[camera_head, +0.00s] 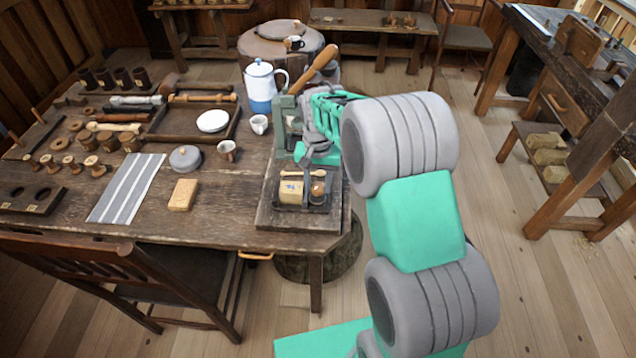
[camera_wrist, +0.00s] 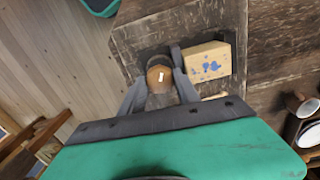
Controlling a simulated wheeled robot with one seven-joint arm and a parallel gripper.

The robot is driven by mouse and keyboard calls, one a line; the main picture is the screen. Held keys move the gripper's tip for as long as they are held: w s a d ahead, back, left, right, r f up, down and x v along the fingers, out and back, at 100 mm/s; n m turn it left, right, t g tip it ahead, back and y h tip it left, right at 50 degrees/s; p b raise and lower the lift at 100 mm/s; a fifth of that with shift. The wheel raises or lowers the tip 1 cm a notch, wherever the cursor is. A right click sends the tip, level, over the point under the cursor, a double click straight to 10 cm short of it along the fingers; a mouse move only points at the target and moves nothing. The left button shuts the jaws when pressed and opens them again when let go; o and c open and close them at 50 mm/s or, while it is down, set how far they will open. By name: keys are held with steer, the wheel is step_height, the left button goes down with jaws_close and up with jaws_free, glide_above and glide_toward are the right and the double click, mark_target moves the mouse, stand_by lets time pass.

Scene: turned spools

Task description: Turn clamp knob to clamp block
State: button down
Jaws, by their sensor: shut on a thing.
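The clamp knob (camera_wrist: 158,78) is a small round brown wooden piece with a pale mark on top. In the wrist view it sits between the fingertips of my gripper (camera_wrist: 160,88), which is shut on it. The pale wooden block (camera_wrist: 207,64) with blue marks lies beside the knob, in the dark clamp (camera_wrist: 177,58). In the head view the block (camera_head: 291,193) sits in the clamp on a wooden board, with the knob (camera_head: 317,190) to its right. A light wooden rod (camera_head: 302,174) lies behind the block. My gripper's fingers partly hide the clamp.
A green press with a wooden handle (camera_head: 318,68) stands just behind the clamp, close to my arm. The table's right edge is near.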

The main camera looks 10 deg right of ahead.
steer(key=c, duration=0.9)
jaws_free()
